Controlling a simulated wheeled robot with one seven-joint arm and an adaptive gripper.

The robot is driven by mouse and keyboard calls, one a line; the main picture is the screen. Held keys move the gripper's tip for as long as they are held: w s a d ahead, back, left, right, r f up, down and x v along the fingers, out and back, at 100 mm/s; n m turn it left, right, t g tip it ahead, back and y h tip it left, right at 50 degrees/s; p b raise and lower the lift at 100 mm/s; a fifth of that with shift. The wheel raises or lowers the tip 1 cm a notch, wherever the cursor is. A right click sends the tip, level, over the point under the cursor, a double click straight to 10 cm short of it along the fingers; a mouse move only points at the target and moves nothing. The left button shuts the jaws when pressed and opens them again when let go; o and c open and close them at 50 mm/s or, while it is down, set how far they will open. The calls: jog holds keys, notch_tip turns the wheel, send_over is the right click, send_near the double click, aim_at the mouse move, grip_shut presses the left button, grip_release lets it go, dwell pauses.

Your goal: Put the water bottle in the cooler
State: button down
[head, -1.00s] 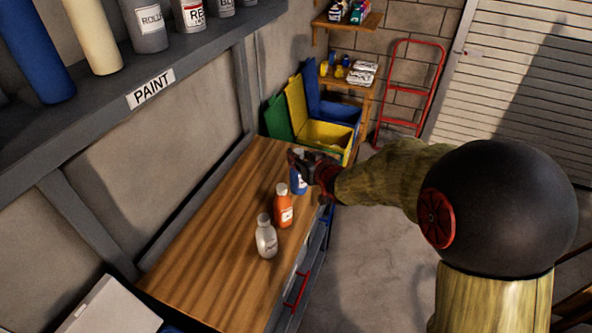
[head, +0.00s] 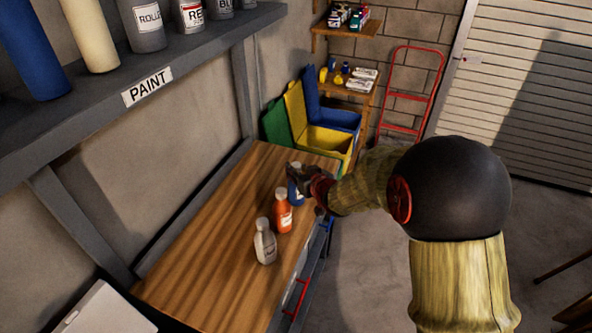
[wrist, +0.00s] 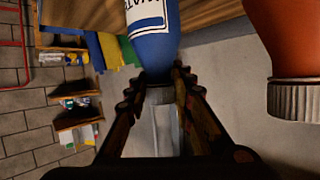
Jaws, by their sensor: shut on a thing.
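The blue bottle (head: 295,193), with a white label partly reading "WAT", stands at the far end of the wooden workbench (head: 205,235). In the wrist view the blue bottle (wrist: 152,35) has its grey cap end between my fingers. My gripper (head: 296,172) is shut on it at the cap and neck; the fingers (wrist: 160,85) sit on both sides. A white lid-like panel (head: 100,312), perhaps the cooler's, shows at the lower left, cut off by the frame. No cooler interior is visible.
An orange bottle (head: 282,212) and a pale grey bottle (head: 265,243) stand close by, nearer the camera. The paint shelf (head: 150,85) overhangs the left. Green, yellow and blue bins (head: 325,140) stand beyond the bench. The bench's left part is clear.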

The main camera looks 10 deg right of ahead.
jog(key=c, duration=1.5)
grip_release()
jog(key=shift+f, duration=0.1)
jog(key=shift+c, duration=0.2)
jog(key=shift+s+r, duration=0.3)
jog(key=shift+r, duration=0.05)
jog(key=s+d+r+g+h+p, duration=0.1)
jog(key=s+d+r, duration=0.1)
jog(key=s+r, duration=0.35)
jog(key=s+d+r+h+p, duration=0.1)
jog(key=s+d+r+p, duration=0.15)
jog(key=s, duration=0.55)
jog(key=s+a+r+g, duration=0.1)
jog(key=s+r+g, duration=0.1)
jog(key=s, duration=0.7)
jog(key=s+a+r+m+g, duration=0.1)
jog(key=s+a+r+g, duration=0.1)
jog(key=s, duration=0.7)
jog(key=s+a+r+g, duration=0.1)
jog(key=s+r+g, duration=0.1)
jog(key=s, duration=0.7)
jog(key=shift+a+r+m+g+b, duration=0.25)
jog(key=shift+r+m+g+b, duration=0.05)
jog(key=shift+r+g, duration=0.1)
jog(key=shift+o, duration=0.2)
